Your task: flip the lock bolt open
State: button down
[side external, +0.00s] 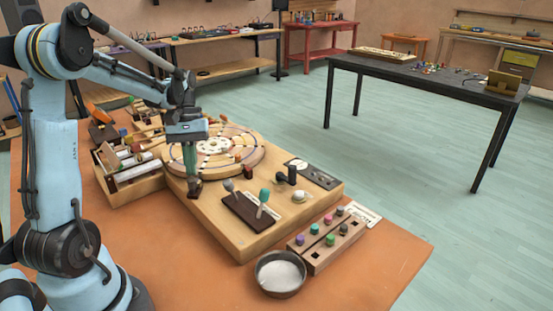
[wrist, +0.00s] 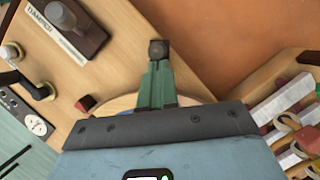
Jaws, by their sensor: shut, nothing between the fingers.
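My gripper (side external: 194,186) points down over the wooden board, near the front edge of the round dial. Its green fingers are together with nothing visible between them; their dark tips show in the wrist view (wrist: 158,50). No part is clearly marked as the lock bolt. A dark upright handle (side external: 291,175) stands on the board right of the dial, apart from my gripper; a black handle also shows in the wrist view (wrist: 38,90). A small dark red block (side external: 248,171) sits by the dial's edge and also shows in the wrist view (wrist: 85,102).
A brown lever plate (side external: 240,212) marked DAMPER in the wrist view stands right of my gripper. A wooden tray (side external: 135,186) of bars is at left. A peg block (side external: 325,246) and a metal bowl (side external: 280,272) stand in front. The orange table (side external: 185,255) is clear at front left.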

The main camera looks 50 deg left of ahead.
jog(key=w+a, duration=0.2)
jog(key=a, duration=0.1)
jog(key=shift+w+a, duration=0.1)
jog(key=shift+a, duration=0.05)
jog(key=v, duration=1)
dwell(0.3)
jog(key=d+m+t+y, duration=0.3)
jog(key=d+m+t, duration=0.15)
jog(key=d, duration=0.85)
jog(key=s+d+f+m+t, duration=0.2)
jog(key=d+m, duration=0.1)
jog(key=d, duration=0.3)
jog(key=s+d+f+m+t, duration=0.2)
jog(key=d+f+m+t, duration=0.1)
jog(key=d, duration=0.4)
jog(key=shift+m+y, duration=0.3)
jog(key=shift+m, duration=0.05)
